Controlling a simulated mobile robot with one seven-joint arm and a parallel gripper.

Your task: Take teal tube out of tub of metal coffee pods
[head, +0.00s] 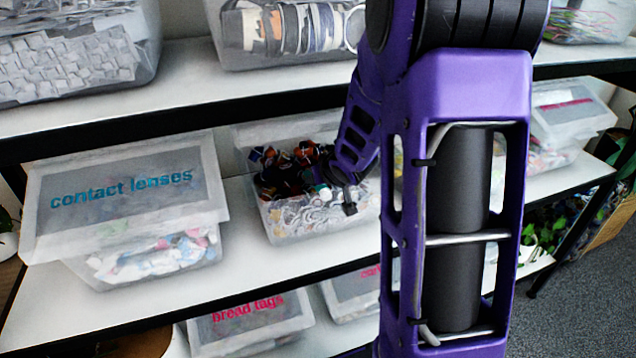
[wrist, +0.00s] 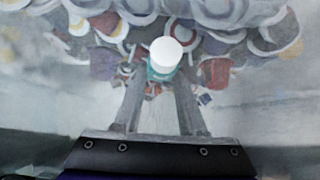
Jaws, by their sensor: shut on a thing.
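The tub of metal coffee pods (head: 287,228) stands on the middle shelf, filled with coloured and silvery pods. My gripper (head: 338,192) reaches into the tub from the right, and my arm covers part of the tub's right side. In the wrist view my gripper (wrist: 158,82) is shut on the teal tube (wrist: 165,62), which has a round white end. The tube is between the fingertips, with pods around and behind it. In the head view the tube shows as a small teal and white spot (head: 323,191) by the fingers. Its lower part is hidden.
A lidded tub labelled contact lenses (head: 125,200) stands to the left on the same shelf. Another lidded tub (head: 560,120) stands to the right. The upper shelf (head: 190,85) runs above, and tubs including bread tags (head: 250,320) sit below. Bare shelf lies in front of the pod tub.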

